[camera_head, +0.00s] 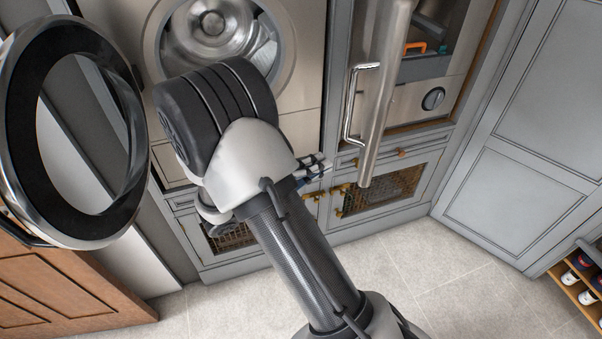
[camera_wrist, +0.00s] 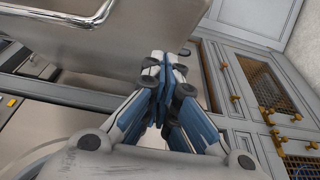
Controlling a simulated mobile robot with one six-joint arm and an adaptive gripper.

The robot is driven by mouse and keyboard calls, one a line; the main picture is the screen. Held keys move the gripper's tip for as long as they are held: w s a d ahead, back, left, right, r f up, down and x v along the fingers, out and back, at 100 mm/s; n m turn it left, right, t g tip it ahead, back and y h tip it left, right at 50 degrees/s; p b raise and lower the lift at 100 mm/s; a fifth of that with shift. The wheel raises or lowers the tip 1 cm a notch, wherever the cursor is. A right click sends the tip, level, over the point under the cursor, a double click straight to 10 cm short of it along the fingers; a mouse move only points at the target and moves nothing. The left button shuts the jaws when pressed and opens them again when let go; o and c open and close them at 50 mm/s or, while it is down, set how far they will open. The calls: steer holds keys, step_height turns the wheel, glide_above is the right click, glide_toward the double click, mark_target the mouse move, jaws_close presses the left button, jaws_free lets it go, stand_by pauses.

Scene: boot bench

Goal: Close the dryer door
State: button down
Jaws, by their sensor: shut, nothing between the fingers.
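Two appliances stand open side by side, and no label shows which is the dryer. The left one has a steel drum (camera_head: 213,22), and its round, dark-rimmed door (camera_head: 38,140) is swung wide to the left. The right one has a flat steel door (camera_head: 385,90) standing out nearly edge-on, with a bar handle (camera_head: 350,105) on its left face. The steel door (camera_wrist: 120,45) and handle (camera_wrist: 85,14) also show in the wrist view. My gripper (camera_head: 322,164) is shut and empty, just left of the steel door's lower end; contact cannot be told. It also shows in the wrist view (camera_wrist: 165,65).
The right appliance holds a dark and orange item (camera_head: 415,46) above a knob (camera_head: 433,98). Mesh-front cabinets (camera_head: 385,190) are below. A grey cabinet (camera_head: 535,155) and shoe rack (camera_head: 575,290) stand right, a wooden panel (camera_head: 75,285) lower left. The tiled floor (camera_head: 430,270) is clear.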

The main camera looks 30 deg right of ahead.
steer(key=s+d, duration=0.2)
steer(key=d, duration=0.3)
steer(key=shift+s+d+b, duration=0.2)
steer(key=shift+s+b, duration=0.1)
steer(key=shift+s, duration=0.05)
